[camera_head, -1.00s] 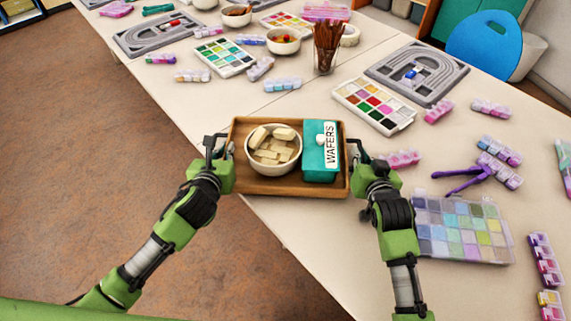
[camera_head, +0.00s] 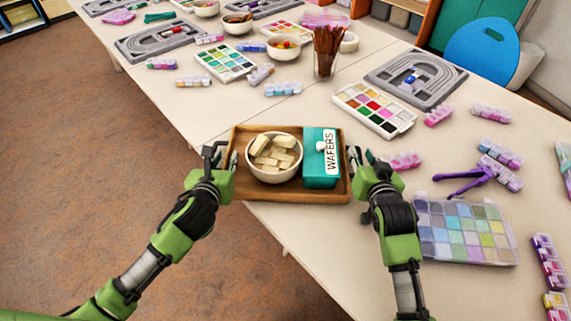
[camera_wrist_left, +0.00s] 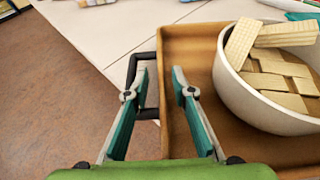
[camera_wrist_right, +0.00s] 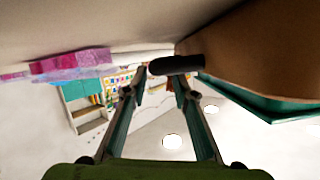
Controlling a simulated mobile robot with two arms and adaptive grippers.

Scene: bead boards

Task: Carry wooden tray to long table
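The wooden tray (camera_head: 310,197) rests on the long table's (camera_head: 300,235) near edge, its front left corner seeming to reach past the edge. It carries a white bowl (camera_head: 272,177) of wafers and a teal WAFERS box (camera_head: 318,172). My left gripper (camera_head: 218,154) is at the tray's left end; in the left wrist view its fingers (camera_wrist_left: 160,75) are spread by the black handle (camera_wrist_left: 142,57). My right gripper (camera_head: 361,156) is at the right end; in the right wrist view its fingers (camera_wrist_right: 162,80) are apart near the other black handle (camera_wrist_right: 175,65).
Behind the tray stand a cup of brown sticks (camera_head: 326,55), a paint palette (camera_head: 374,109) and a grey bead board (camera_head: 415,78). A bead case (camera_head: 463,232) and purple pliers (camera_head: 463,181) lie to the right. Open floor (camera_head: 90,150) is at left.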

